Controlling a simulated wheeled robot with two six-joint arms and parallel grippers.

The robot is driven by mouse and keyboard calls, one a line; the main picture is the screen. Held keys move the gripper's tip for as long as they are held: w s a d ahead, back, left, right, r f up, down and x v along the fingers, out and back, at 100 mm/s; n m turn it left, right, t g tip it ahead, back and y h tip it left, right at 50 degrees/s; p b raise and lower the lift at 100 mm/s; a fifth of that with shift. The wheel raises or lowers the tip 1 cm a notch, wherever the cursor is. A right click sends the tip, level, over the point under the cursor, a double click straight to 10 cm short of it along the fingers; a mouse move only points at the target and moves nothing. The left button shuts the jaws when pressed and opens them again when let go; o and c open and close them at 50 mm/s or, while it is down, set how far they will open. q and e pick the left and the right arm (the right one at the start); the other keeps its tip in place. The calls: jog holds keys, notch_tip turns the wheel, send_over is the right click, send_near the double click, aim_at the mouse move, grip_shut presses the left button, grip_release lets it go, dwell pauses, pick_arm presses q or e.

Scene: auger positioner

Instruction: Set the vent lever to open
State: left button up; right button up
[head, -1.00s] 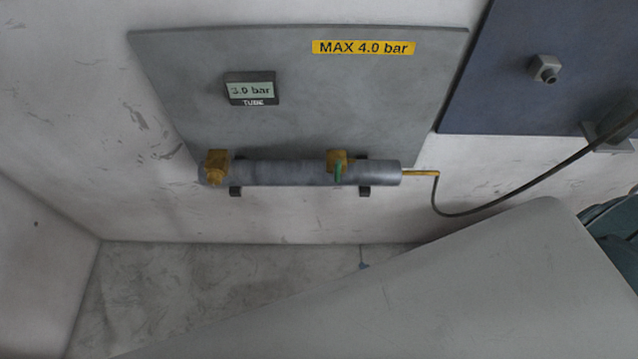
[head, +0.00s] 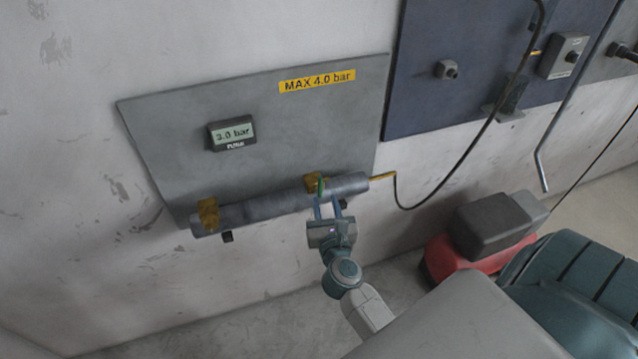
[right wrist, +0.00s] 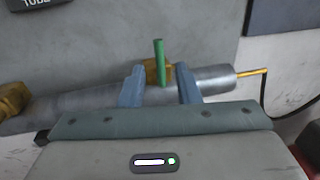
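The vent lever (head: 320,187) is a small green handle on a brass fitting (head: 314,180) on top of the grey tube (head: 262,206). In the right wrist view the green lever (right wrist: 160,62) stands upright in front of the brass block. My right gripper (head: 329,203) is at the tube, with its two blue fingers open. In the right wrist view the fingers (right wrist: 160,76) stand on either side of the lever, with a gap to it on both sides. My left gripper is not in view.
A gauge (head: 232,133) reading about 3.0 bar and a yellow "MAX 4.0 bar" label (head: 317,80) are on the grey panel (head: 180,105). A black hose (head: 455,165) runs from the tube's right end. A red and grey unit (head: 440,260) stands on the floor at right.

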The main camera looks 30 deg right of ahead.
aim_at(321, 183)
jog(key=p+x, duration=0.1)
jog(key=x, duration=0.6)
jog(key=shift+w+r, duration=0.1)
jog(key=shift+w, duration=0.05)
jog(key=shift+w+d+p, duration=0.25)
jog(key=shift+w+p, duration=0.05)
jog(key=shift+w, duration=0.2)
grip_shut()
